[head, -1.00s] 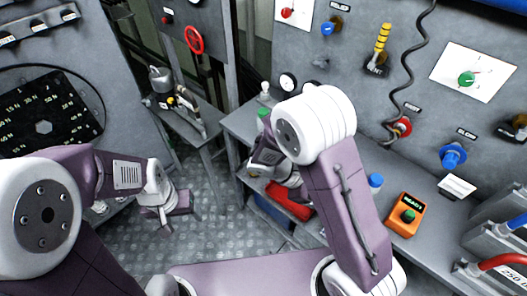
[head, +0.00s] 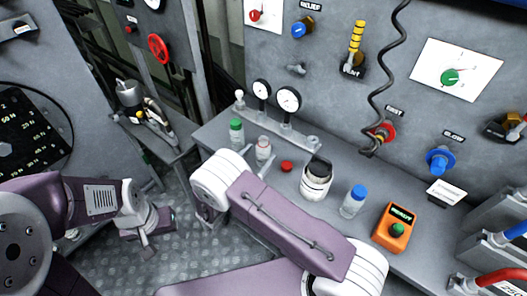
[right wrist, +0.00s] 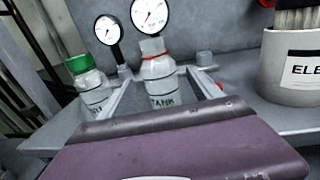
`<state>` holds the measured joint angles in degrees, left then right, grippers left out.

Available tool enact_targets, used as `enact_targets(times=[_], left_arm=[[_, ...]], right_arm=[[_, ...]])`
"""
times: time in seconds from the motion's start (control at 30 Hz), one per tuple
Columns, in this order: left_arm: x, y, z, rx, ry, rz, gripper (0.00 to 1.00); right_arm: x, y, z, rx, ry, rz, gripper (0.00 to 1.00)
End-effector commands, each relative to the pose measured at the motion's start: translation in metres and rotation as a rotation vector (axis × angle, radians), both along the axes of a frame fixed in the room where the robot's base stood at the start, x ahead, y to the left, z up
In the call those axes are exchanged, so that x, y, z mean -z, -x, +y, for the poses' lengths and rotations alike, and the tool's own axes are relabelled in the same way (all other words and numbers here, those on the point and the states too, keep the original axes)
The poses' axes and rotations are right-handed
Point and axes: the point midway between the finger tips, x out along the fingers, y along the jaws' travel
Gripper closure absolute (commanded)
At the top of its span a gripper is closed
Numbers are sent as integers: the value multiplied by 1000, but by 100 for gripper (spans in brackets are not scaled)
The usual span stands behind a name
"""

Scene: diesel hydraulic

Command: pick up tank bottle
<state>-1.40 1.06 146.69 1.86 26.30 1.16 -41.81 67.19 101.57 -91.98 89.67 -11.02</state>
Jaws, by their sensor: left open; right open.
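My left gripper (head: 146,236) is open and empty over the floor, away from the bench.
A green-capped bottle (head: 236,132) stands just left of the tank bottle. A red cap (head: 286,166), a white container (head: 316,180), a blue-capped bottle (head: 353,201) and an orange device (head: 394,227) stand to the right. Two gauges (head: 288,99) rise behind. The bench edge is close.

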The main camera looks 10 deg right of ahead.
Motion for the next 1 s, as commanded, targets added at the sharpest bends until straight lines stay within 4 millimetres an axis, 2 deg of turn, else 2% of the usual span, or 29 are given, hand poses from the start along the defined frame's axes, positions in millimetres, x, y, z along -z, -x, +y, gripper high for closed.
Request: enact_targets(times=[0.13,0.3,0.4,0.63,0.87,0.9,1.0], left_arm=[[-4,0,0,0,0,0,31],[-12,0,0,0,0,0,31],[-13,0,0,0,0,0,31],[-12,0,0,0,0,0,31],[-12,0,0,0,0,0,31],[-12,0,0,0,0,0,31],[-12,0,0,0,0,0,31]], right_arm=[[-1,-6,-8,5,-1,1,26],[0,-27,-31,6,-1,-1,26],[1,-34,-38,4,0,1,26],[2,-36,-39,2,-1,1,26],[2,-36,-39,2,-1,1,90],[2,-36,-39,2,-1,1,95],[1,-36,-39,2,-1,1,95]])
